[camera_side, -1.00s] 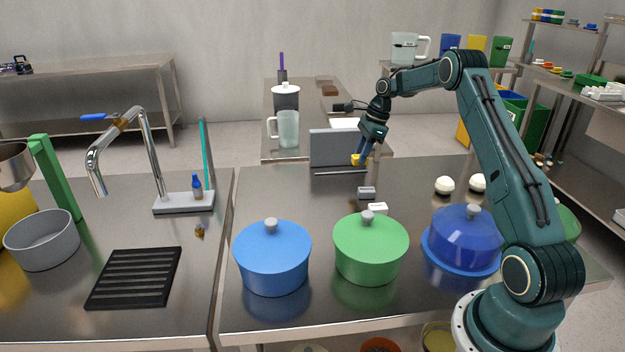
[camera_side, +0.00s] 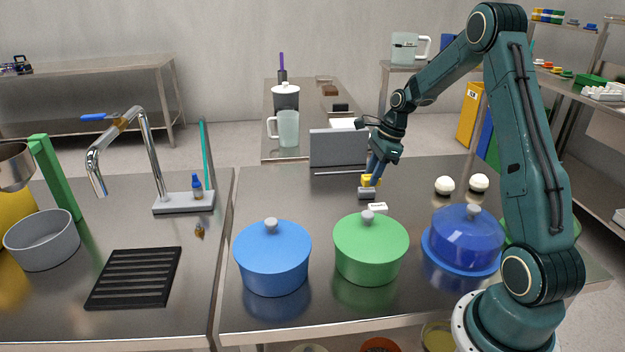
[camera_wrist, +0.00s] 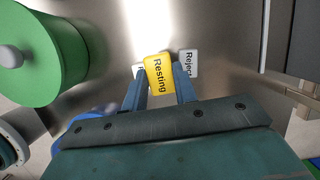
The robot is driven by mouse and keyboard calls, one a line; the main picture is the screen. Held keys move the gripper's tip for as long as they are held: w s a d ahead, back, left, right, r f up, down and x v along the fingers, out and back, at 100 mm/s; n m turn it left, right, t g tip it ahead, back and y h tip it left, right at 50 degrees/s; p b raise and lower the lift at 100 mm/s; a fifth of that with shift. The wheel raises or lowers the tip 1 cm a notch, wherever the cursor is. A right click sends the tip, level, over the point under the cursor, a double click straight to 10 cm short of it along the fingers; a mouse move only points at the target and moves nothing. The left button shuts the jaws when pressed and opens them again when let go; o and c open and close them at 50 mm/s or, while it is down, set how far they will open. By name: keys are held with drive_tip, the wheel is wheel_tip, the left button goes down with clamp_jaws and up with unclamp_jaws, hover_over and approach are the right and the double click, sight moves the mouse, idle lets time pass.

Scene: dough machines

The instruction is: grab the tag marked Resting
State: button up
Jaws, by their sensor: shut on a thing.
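The yellow tag marked Resting (camera_wrist: 159,75) is between the two fingers of my gripper (camera_wrist: 159,88) in the wrist view, its lettering facing the camera. In the side view the yellow tag (camera_side: 371,180) shows at the fingertips of my gripper (camera_side: 372,177), which is shut on it. A grey tag marked Reject (camera_wrist: 187,63) lies just beyond and right of it in the wrist view. In the side view this grey tag (camera_side: 367,193) is right below the yellow one; I cannot tell whether they touch.
A white tag (camera_side: 377,208) lies nearer the green pot (camera_side: 370,248). A blue pot (camera_side: 272,258) and a blue domed lid (camera_side: 465,238) flank the green pot. Two white dough balls (camera_side: 445,185) sit to the right. A grey upright panel (camera_side: 338,148) stands behind.

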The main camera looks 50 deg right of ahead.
drive_tip(key=s+a, duration=0.4)
drive_tip(key=shift+s+a, duration=0.35)
idle(0.6)
